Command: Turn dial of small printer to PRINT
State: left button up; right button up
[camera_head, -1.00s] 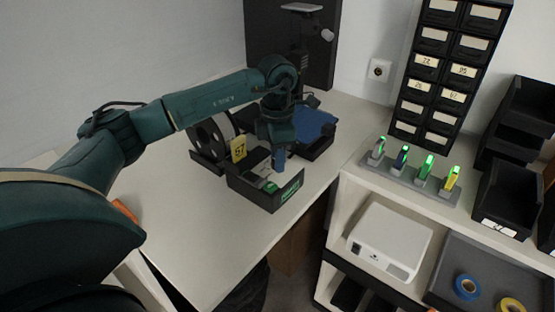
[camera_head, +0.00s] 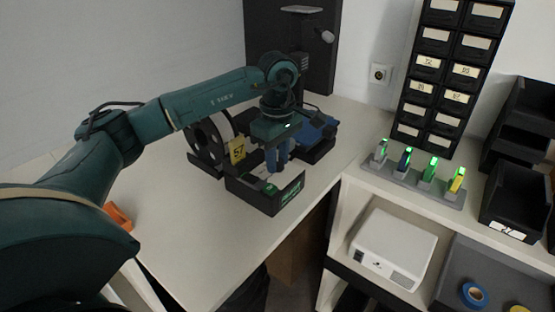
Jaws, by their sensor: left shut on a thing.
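The small printer (camera_head: 262,203) is a low black box with a green label on its front, standing at the right edge of the white bench. A green spot (camera_head: 270,188) shows on its top. My left gripper (camera_head: 277,168) points straight down with its blue fingers at the printer's top, toward the back. It is shut on the printer's dial, which the fingers hide, so its setting cannot be read. My right gripper is not in view.
A black spool (camera_head: 209,138) and a yellow "57" tag (camera_head: 237,150) stand left of the printer. A blue-topped device (camera_head: 316,132) is behind it. A rack of green-lit sticks (camera_head: 412,182) stands on the right shelf. The bench front is clear.

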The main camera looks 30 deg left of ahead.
pick_arm(q)
jog(key=m, duration=0.4)
jog(key=shift+m+b, duration=0.3)
jog(key=shift+b, duration=0.1)
jog(key=m, duration=0.2)
jog(key=shift+m, duration=0.4)
jog(key=shift+m+b, duration=0.3)
jog(key=shift+m, duration=0.3)
jog(key=shift+r, duration=0.1)
jog(key=o, duration=1)
